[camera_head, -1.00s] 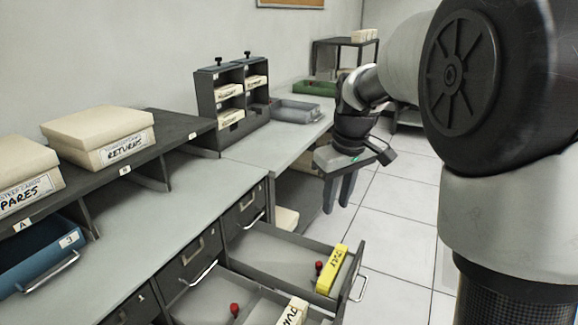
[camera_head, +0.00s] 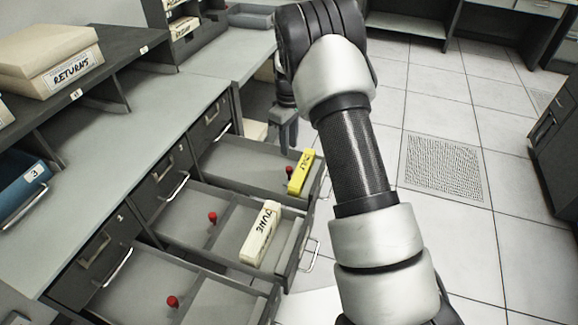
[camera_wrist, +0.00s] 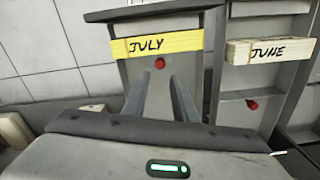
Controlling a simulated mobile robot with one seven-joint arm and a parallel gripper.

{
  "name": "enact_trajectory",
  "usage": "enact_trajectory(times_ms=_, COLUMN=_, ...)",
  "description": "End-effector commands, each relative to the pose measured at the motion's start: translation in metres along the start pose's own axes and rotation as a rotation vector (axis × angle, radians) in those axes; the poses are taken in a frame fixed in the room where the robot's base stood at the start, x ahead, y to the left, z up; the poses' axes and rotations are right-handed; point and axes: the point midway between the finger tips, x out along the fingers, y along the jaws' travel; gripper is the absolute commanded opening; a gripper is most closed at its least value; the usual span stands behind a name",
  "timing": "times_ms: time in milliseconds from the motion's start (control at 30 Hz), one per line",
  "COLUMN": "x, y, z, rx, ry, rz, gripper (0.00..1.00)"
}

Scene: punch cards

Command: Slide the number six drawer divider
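Three drawers stand open in the head view, each with a divider topped by a red knob. The far drawer (camera_head: 240,160) holds a yellow card block marked JULY (camera_head: 301,172), with its red knob (camera_head: 290,170) beside it. The middle drawer (camera_head: 185,208) holds a white JUNE block (camera_head: 261,232) and a red knob (camera_head: 212,217). The near drawer (camera_head: 135,290) has a red knob (camera_head: 172,301). I cannot read a drawer number six. My gripper (camera_wrist: 160,76) is open and empty, pointing toward the JULY drawer; its knob (camera_wrist: 160,62) appears between the fingertips, apparently beyond them.
The grey counter (camera_head: 130,120) runs along the left, above the cabinet. A shelf with a RETURNS box (camera_head: 75,68) and a blue tray marked 3 (camera_head: 22,180) stand on it. The open drawers project into the aisle. The tiled floor (camera_head: 440,110) to the right is clear.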

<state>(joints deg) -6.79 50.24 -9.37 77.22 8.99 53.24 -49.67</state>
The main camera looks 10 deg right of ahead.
Motion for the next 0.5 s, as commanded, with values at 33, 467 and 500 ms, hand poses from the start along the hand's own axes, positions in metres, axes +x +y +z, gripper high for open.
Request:
enact_trajectory(times_ms=33, x=0.014, y=-0.001, z=0.001, rx=0.0, ry=-0.004, rz=-0.003, gripper=0.26)
enact_trajectory(times_ms=467, x=0.088, y=-0.001, z=0.0, rx=0.0, ry=-0.001, rz=-0.001, gripper=0.26)
enact_trajectory(times_ms=500, x=0.091, y=-0.001, z=0.0, rx=0.0, ry=-0.001, rz=0.0, gripper=0.26)
